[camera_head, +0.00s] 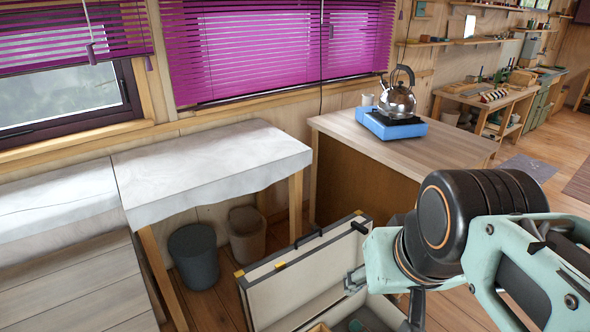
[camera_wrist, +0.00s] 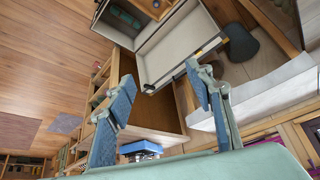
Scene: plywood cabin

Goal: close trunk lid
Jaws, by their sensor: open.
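The trunk lid (camera_head: 300,285) stands open and raised in the head view, a pale panel with a dark frame and brass-coloured corners. The trunk's open box (camera_head: 322,327) shows only partly below it, at the bottom edge. My gripper's fingers are partly hidden by my arm in the head view; one finger shows in front of the lid's right part. In the wrist view my gripper (camera_wrist: 160,75) is open and empty, its blue-padded fingers wide apart. The lid (camera_wrist: 178,48) lies beyond the fingertips there; I cannot tell whether they touch it.
A counter (camera_head: 400,148) with a kettle (camera_head: 397,99) on a blue stove (camera_head: 391,125) stands behind the trunk. A cloth-covered table (camera_head: 210,165) is at left, with two bins (camera_head: 195,255) (camera_head: 248,235) beneath.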

